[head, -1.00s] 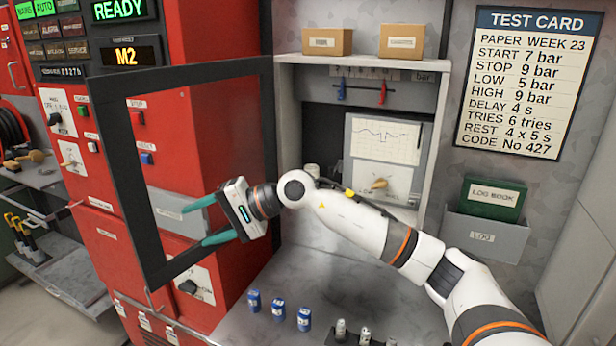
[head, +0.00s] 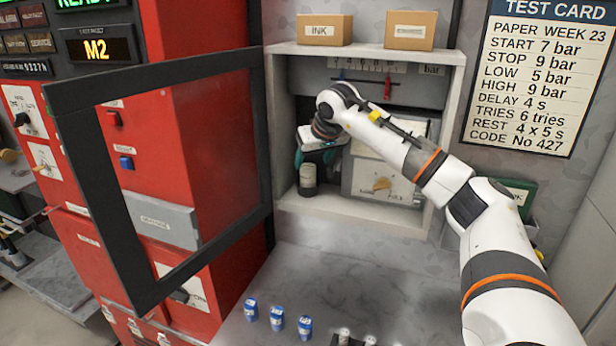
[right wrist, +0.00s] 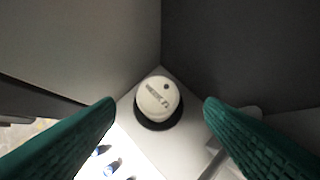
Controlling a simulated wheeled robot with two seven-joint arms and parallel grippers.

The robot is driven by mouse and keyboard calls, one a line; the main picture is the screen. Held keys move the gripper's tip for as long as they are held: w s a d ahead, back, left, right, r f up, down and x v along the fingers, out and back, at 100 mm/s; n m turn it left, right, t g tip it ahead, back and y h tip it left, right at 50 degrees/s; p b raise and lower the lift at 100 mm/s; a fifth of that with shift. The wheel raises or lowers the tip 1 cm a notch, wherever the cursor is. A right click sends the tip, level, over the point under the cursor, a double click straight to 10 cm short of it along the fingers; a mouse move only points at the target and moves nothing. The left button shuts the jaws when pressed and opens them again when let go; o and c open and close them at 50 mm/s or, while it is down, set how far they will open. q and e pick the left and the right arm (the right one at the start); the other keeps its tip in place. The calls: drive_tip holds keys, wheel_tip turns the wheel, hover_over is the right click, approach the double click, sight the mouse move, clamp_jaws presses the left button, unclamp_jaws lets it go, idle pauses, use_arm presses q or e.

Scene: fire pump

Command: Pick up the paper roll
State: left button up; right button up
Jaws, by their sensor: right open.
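A pale, upright cylinder that looks like the paper roll (head: 308,175) stands on a dark round base in the left corner of the open wall cabinet. In the right wrist view its round top (right wrist: 158,98) shows a small printed label and a dark spot. My right gripper (head: 314,162) is inside the cabinet, above the roll, pointing down. In the right wrist view its two green fingers (right wrist: 158,108) are spread wide, one on each side of the roll, with nothing between them held. My left gripper is not in view.
The framed glass door (head: 155,290) stands open to the left. A recorder panel with a knob (head: 381,185) is right of the roll. Cabinet walls are close behind. Boxes (head: 325,30) stand on top. Several blue cylinders (head: 277,318) stand on the grey counter (head: 330,280) below.

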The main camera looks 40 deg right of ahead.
sight(309, 167)
drive_tip(key=p+x, duration=0.2)
drive_tip(key=x, duration=0.2)
drive_tip(key=shift+w+f, duration=0.25)
drive_tip(key=shift+f, duration=0.1)
drive_tip(key=shift+w+f, duration=0.2)
drive_tip(key=shift+f, duration=0.05)
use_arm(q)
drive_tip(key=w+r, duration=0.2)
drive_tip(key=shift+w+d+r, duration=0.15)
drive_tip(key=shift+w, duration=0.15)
use_arm(e)
drive_tip(key=shift+f, duration=0.1)
drive_tip(key=shift+c, duration=0.9)
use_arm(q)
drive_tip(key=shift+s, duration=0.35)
use_arm(e)
drive_tip(key=c, duration=0.9)
